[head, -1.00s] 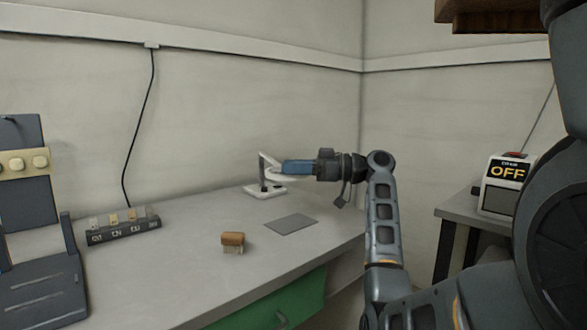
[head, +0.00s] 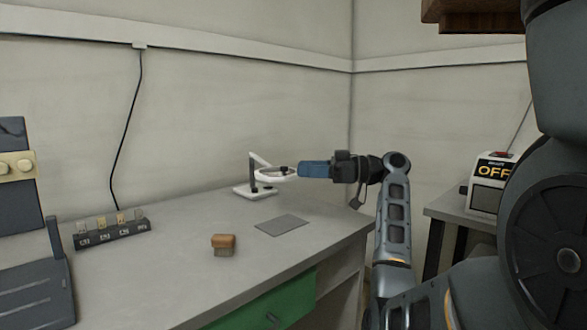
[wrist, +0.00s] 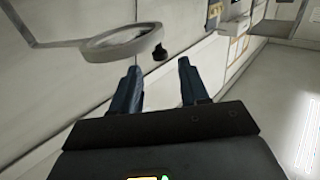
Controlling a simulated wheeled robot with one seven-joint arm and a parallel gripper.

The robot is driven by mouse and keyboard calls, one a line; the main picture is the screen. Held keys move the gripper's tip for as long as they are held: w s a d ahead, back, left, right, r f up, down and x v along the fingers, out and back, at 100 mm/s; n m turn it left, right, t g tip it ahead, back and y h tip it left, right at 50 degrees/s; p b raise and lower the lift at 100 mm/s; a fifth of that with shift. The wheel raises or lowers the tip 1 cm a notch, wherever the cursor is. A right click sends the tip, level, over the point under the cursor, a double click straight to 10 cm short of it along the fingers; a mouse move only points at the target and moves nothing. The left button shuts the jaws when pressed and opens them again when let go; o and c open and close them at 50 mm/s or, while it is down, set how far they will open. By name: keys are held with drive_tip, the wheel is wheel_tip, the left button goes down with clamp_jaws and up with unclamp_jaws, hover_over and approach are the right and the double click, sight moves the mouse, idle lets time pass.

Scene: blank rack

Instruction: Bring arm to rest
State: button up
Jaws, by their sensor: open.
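My arm reaches up and to the left, and my gripper (head: 302,170) has blue fingers held above the back right of the workbench (head: 180,275). In the wrist view my gripper (wrist: 158,75) shows two blue fingers apart with nothing between them. A white ring-shaped magnifier lamp (head: 272,177) stands on a white base at the back of the bench. Its ring overlaps the fingertips in the head view; in the wrist view the ring (wrist: 122,43) lies beyond the left finger. I cannot tell if they touch.
A brown-topped brush (head: 223,244), a grey mat (head: 282,225) and a dark rack with small labelled slots (head: 112,233) are on the bench. A green drawer (head: 268,305) is below. A device reading OFF (head: 492,182) stands on the right table.

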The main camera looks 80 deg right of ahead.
drive_tip(key=shift+s+d, duration=0.15)
drive_tip(key=shift+s, duration=0.6)
